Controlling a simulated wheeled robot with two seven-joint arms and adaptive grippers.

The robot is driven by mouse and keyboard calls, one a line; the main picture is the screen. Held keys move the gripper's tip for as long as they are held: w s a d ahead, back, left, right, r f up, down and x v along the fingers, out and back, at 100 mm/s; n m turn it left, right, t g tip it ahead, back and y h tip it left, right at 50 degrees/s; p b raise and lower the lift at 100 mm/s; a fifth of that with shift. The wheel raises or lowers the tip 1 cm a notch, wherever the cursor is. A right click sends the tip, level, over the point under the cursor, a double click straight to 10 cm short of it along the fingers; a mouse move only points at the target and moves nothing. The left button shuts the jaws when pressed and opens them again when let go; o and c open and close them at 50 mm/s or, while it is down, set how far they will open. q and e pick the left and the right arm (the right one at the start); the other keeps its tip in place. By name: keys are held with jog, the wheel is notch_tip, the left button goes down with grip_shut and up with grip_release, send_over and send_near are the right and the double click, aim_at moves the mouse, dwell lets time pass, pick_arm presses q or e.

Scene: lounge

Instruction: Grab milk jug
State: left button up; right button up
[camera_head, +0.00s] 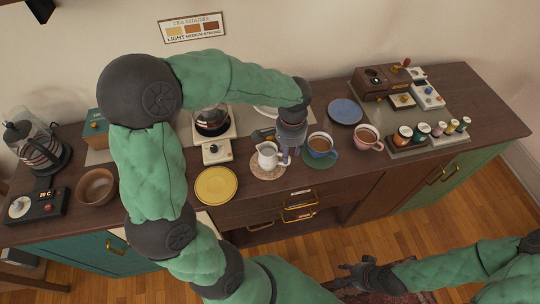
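The milk jug (267,157) is a small white pitcher standing upright on a round tan mat (258,174) near the middle of the counter. My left gripper (285,156) points down at the jug's right side, close to it. Its fingers are small here and partly merge with the jug's edge, so I cannot tell whether they touch it or are closed on it. My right gripper (343,277) is low in the picture, in front of the counter, far from the jug; its fingers look apart and empty.
Right of the jug stand a blue cup (321,146) and a pink cup (368,138) of brown drink. A yellow plate (216,185) lies to the left. A white scale with a glass pot (211,122) stands behind.

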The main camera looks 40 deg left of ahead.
pick_arm(q)
jog(key=shift+w+f, duration=0.1)
jog(key=shift+f, duration=0.7)
jog(key=shift+f+b, duration=1.4)
jog(key=shift+f, duration=1.2)
grip_shut()
